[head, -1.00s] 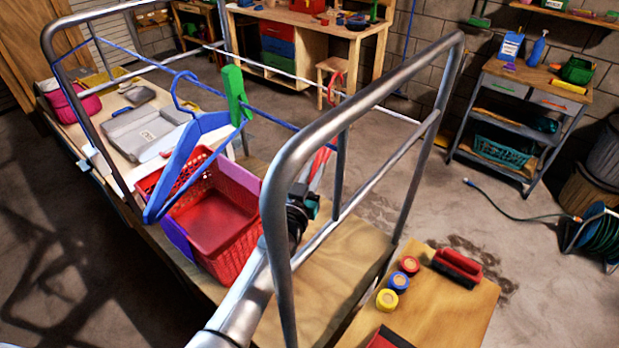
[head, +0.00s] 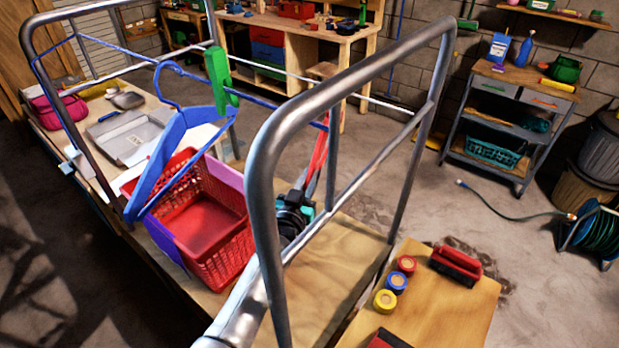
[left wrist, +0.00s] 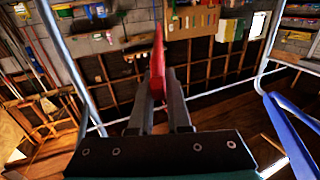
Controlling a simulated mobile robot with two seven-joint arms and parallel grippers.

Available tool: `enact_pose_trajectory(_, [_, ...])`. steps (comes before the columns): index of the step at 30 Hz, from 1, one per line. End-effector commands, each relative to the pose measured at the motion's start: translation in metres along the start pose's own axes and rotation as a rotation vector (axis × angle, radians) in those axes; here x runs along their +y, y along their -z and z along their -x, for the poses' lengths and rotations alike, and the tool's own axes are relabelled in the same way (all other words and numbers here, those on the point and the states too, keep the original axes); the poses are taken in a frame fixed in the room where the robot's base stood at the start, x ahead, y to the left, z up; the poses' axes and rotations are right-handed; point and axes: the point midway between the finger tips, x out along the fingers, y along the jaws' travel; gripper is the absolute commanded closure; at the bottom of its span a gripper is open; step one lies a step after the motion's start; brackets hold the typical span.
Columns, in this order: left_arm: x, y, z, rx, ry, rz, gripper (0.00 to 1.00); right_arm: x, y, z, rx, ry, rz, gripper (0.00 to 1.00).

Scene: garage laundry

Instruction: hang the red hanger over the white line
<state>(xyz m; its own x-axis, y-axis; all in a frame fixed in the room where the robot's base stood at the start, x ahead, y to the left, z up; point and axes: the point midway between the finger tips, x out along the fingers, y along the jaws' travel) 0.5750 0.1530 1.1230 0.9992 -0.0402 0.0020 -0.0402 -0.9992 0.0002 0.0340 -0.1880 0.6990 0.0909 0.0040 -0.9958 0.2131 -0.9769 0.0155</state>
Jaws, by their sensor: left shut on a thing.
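My left gripper (head: 304,192) is shut on the red hanger (head: 318,152), inside the metal rack beside its near end frame. The hanger points upward and shows nearly edge-on; its top is close to the rack's inner post, and much of its shape cannot be made out. In the left wrist view the red hanger (left wrist: 157,66) stands between the shut fingers. The white line (head: 295,79) runs along the far side of the rack, behind the hanger in the head view. I see no clear contact between hanger and line. My right gripper is not in view.
A blue hanger (head: 172,150) hangs on the blue line (head: 268,103) beside a green clip (head: 221,80). A red basket (head: 225,235) stands below. The rack's thick grey end frame (head: 262,170) is close to my left arm. Coloured tins (head: 396,281) lie on the near table.

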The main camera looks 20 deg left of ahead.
Motion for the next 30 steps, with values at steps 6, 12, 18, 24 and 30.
enact_pose_trajectory(6, [0.000,0.001,0.000,0.001,0.000,0.000,0.76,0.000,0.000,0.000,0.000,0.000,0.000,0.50])
enact_pose_trajectory(12, [0.000,0.001,0.000,0.001,0.000,0.000,0.53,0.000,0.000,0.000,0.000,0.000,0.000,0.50])
enact_pose_trajectory(18, [0.000,0.000,0.000,0.000,0.000,0.000,0.50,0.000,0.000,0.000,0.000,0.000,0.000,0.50])
enact_pose_trajectory(24, [0.000,-0.001,0.005,-0.002,0.000,0.000,0.50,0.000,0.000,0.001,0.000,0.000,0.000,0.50])
enact_pose_trajectory(30, [0.000,-0.001,0.028,-0.003,0.000,0.000,0.50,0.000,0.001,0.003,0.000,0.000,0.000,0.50])
